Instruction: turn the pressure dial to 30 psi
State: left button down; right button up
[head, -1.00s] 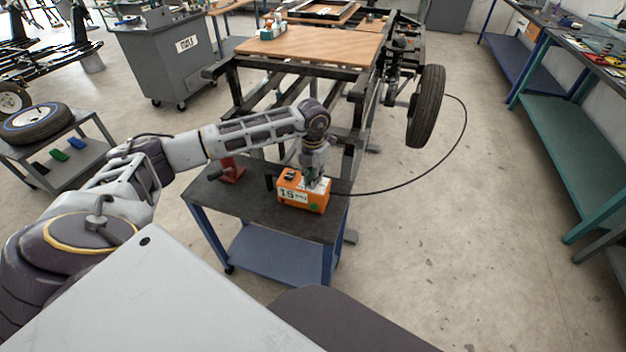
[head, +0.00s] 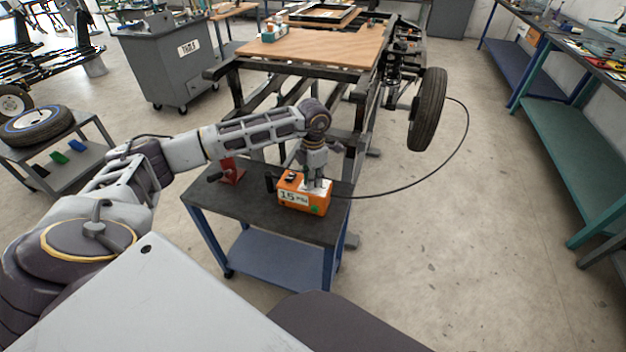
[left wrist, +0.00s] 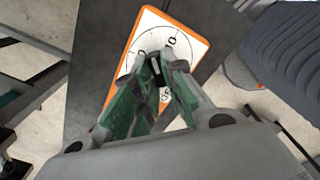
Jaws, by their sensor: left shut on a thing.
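The orange pressure box (head: 305,207) stands on the dark top of a small cart, with a front label that reads 15 psi. Its white dial face (left wrist: 185,45) shows from above in the left wrist view, with part of a marked ring and figures. My left gripper (head: 316,184) points down onto the box's top; it also shows in the left wrist view (left wrist: 160,78). Its fingers are shut on the dial knob, which they mostly hide. My right gripper is not in view.
The cart (head: 240,205) also bears a red stand (head: 231,172). A black hose (head: 440,180) runs from the box to the wheel (head: 427,110) on the frame. Open floor lies to the right, before the green bench (head: 570,140).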

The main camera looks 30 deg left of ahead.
pick_arm(q)
jog(key=c, duration=1.5)
grip_release()
jog(key=shift+r, duration=0.15)
jog(key=shift+d+r, duration=0.1)
jog(key=shift+r, duration=5.75)
